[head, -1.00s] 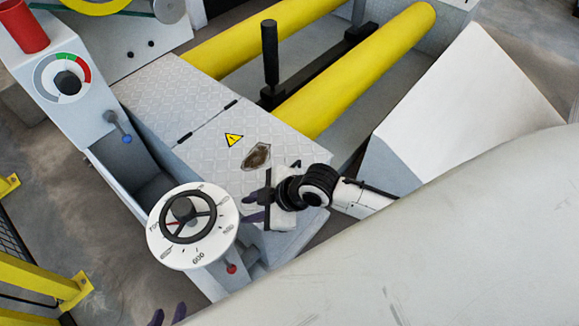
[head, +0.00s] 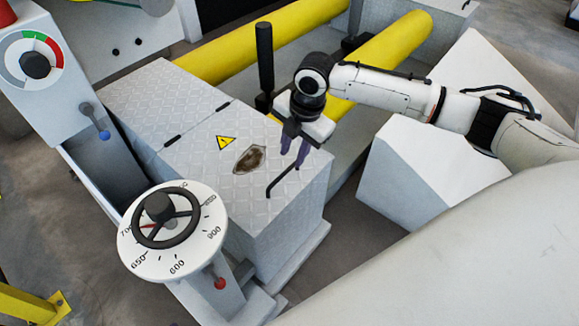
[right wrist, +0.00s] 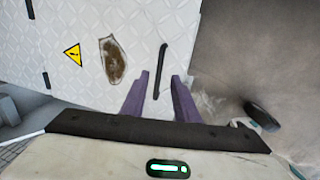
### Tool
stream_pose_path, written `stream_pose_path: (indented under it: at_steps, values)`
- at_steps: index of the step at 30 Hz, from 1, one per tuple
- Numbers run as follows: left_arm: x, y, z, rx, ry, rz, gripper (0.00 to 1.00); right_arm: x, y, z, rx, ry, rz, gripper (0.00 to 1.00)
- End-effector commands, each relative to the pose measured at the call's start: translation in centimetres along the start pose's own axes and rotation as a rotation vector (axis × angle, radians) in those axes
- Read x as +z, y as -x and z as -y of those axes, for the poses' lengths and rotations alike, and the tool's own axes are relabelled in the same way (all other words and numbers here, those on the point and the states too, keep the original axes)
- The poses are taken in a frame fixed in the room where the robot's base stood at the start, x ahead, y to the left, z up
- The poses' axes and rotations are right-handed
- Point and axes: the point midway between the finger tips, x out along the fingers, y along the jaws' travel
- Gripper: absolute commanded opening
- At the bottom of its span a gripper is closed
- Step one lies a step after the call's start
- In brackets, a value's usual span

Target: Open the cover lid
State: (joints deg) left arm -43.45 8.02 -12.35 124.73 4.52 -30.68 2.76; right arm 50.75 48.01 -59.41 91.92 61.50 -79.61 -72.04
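The cover lid (head: 213,168) is a pale diamond-plate panel with a yellow warning sticker and a brown worn patch. It lies flat and closed on its box. Its thin black bar handle (head: 283,181) is near the right edge. It also shows in the right wrist view (right wrist: 161,66). My right gripper (head: 294,152) is open, pointing down just over the far end of the handle. In the right wrist view its purple fingers (right wrist: 160,88) stand apart on either side of the handle's near end, not closed on it. My left gripper is not in view.
A dial with a black handwheel (head: 166,218) stands left of the lid. A black upright lever (head: 264,55) and yellow rollers (head: 390,48) lie behind. A white angled block (head: 410,165) is to the right, under my right arm.

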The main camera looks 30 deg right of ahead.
Motion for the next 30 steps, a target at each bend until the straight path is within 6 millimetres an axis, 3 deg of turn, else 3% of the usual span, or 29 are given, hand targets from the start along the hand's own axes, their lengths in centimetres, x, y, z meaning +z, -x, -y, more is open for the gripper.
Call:
stream_pose_path:
  at_steps: [3,9,21,26,30]
  values:
    - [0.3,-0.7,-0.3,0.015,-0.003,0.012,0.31,-0.1,-2.7,0.1,-0.001,0.000,0.000,0.28]
    - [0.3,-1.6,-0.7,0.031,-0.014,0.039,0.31,-0.1,-5.1,0.0,0.000,-0.001,-0.001,0.28]
    - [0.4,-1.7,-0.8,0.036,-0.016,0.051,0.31,-0.1,-5.8,0.0,0.002,0.000,0.000,0.28]
    - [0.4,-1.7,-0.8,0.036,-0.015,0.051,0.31,-0.1,-5.7,0.0,0.002,0.000,0.000,0.01]
    - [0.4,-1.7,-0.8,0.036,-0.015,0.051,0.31,-0.1,-5.7,0.0,0.001,0.000,0.000,0.00]
